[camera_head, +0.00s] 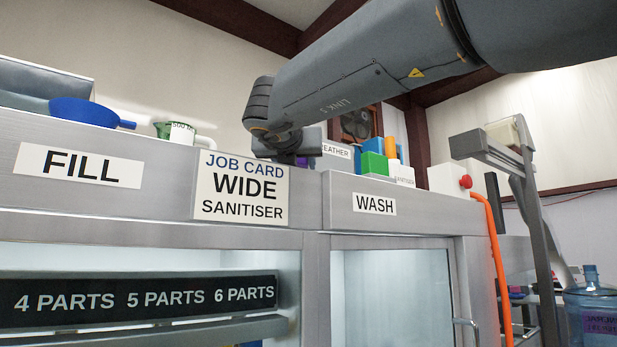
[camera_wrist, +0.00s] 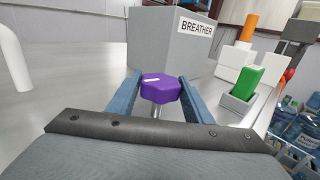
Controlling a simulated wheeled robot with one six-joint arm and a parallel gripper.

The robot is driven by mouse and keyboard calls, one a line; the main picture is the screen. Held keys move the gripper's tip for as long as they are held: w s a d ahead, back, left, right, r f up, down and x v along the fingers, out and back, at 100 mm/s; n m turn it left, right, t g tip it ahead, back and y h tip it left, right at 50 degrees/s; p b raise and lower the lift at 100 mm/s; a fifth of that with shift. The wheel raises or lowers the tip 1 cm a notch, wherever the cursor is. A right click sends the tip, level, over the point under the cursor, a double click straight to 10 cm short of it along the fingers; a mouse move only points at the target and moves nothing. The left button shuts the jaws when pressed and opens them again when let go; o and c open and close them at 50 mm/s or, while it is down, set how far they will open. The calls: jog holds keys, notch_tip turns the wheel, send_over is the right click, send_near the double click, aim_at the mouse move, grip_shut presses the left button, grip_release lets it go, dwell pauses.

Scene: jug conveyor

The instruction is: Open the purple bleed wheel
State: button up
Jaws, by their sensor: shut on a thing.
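The purple bleed wheel (camera_wrist: 160,88) shows in the wrist view, a faceted knob with a small white mark on top, on a pale metal stem. It stands in front of a grey box labelled BREATHER (camera_wrist: 172,42). My gripper (camera_wrist: 160,86) has its two blue-grey fingers on either side of the wheel and is shut on it.
A green block in a grey holder (camera_wrist: 243,84) stands right of the wheel, with an orange-topped white part (camera_wrist: 240,42) behind. A white curved pipe (camera_wrist: 14,58) rises at left. Blue water jugs (camera_wrist: 300,128) stand at lower right.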

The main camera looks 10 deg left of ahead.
jog(key=shift+d+n+y, duration=0.1)
jog(key=shift+n+y, duration=0.5)
jog(key=shift+y, duration=0.3)
jog(key=shift+n+g+y, duration=0.3)
jog(key=shift+y, duration=0.1)
jog(key=o, duration=1)
jog(key=shift+o, duration=0.2)
jog(key=shift+b+v, duration=0.9)
jog(key=shift+v, duration=2.95)
